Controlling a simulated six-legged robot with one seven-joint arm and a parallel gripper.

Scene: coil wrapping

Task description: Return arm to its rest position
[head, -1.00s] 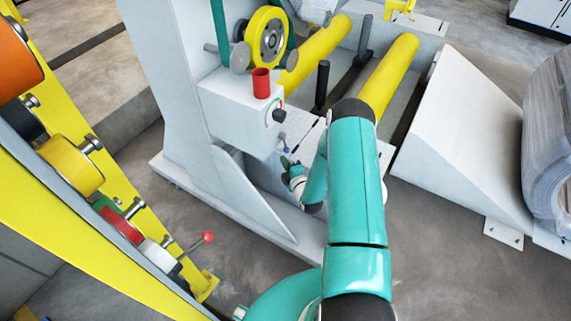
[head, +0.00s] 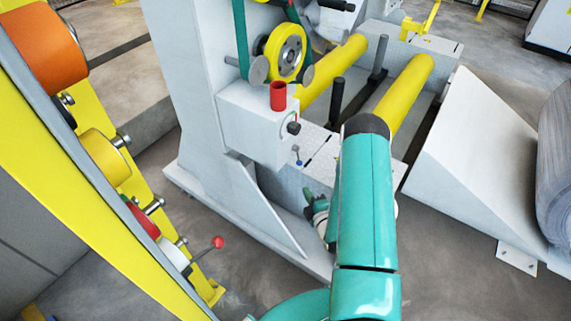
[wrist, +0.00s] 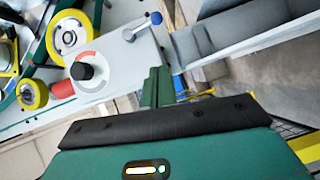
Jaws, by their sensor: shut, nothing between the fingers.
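My teal arm reaches forward in the head view, its forearm bent down in front of the machine. My gripper (head: 309,197) is partly hidden behind the forearm, in front of and below the grey control box (head: 262,130). In the wrist view, the green fingers of my gripper (wrist: 157,86) are together, with nothing between them. A blue-tipped lever (head: 297,152) is on the machine just above my gripper; it also shows in the wrist view (wrist: 156,18), apart from the fingers. A black knob (head: 294,128) on the box shows in the wrist view too (wrist: 82,71).
A yellow frame (head: 100,200) with coloured rolls and a red-knobbed lever (head: 218,242) stands at left. Yellow rollers (head: 405,95) lie behind my arm. A white ramp (head: 465,165) and a grey coil (head: 556,185) are at right. Bare floor (head: 440,260) lies at lower right.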

